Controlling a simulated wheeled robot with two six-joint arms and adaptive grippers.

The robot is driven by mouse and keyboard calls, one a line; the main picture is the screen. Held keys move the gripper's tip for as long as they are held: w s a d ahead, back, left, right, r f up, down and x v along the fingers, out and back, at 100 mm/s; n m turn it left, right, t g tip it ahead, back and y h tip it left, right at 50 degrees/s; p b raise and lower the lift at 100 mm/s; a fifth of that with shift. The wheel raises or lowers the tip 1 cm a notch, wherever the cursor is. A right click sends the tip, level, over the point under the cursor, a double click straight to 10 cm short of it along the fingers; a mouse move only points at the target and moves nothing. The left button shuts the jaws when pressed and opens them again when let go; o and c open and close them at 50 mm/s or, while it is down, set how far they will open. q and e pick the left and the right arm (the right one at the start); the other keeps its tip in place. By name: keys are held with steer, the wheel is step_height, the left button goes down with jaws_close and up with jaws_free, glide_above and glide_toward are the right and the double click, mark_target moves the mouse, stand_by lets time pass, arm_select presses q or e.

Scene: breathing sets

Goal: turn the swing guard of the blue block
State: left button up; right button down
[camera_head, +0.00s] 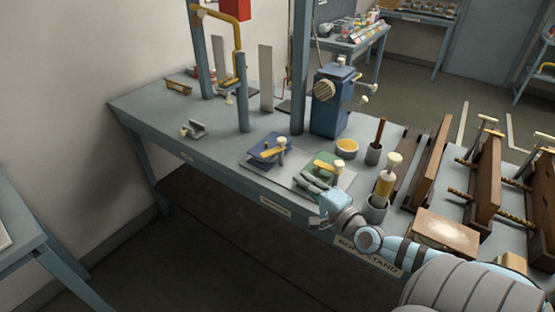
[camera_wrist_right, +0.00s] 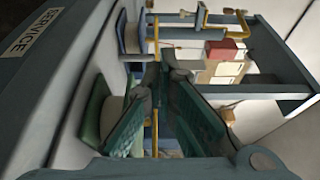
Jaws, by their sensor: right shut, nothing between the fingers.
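The blue block (camera_head: 268,147) lies on a pale plate (camera_head: 283,178) near the bench's front edge. Its yellow swing guard (camera_head: 273,151) lies across its top, with a pale knob (camera_head: 282,141) standing at one end. A green block (camera_head: 334,158) with a similar yellow guard (camera_head: 325,166) is to its right on the same plate. My right gripper (camera_head: 308,182) is shut and empty, low over the front of the green block, apart from the blue block. In the right wrist view, my right gripper's fingertips (camera_wrist_right: 166,72) point toward the blue block (camera_wrist_right: 131,38). My left gripper is out of view.
Brown wooden frames (camera_head: 428,172) fill the bench farther right. The bench left of the plate is mostly clear.

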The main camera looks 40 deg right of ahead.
steer(key=w, duration=0.8)
steer(key=w+b, duration=0.1)
steer(key=w, duration=0.3)
steer(key=shift+d, duration=0.25)
steer(key=shift+r, duration=0.1)
steer(key=m+h+p, duration=0.1)
steer(key=p, duration=0.1)
steer(key=w+m+h+p, duration=0.1)
steer(key=h+p, duration=0.1)
steer(key=a+m+h+p, duration=0.1)
steer(key=p, duration=0.2)
steer(key=shift+w+r+g+h, duration=0.15)
steer(key=shift+r+g+h, duration=0.15)
steer(key=shift+r+g, duration=0.1)
steer(key=shift+w+a+f+m+g+h+p, duration=0.15)
steer(key=shift+w+m+g+h+p, duration=0.15)
steer(key=shift+m+h+p, duration=0.25)
steer(key=shift+w+a+f+b, duration=0.1)
steer(key=shift+w+f+b, duration=0.15)
steer(key=shift+b, duration=0.2)
steer(key=shift+f, duration=0.1)
steer(key=shift+s, duration=0.1)
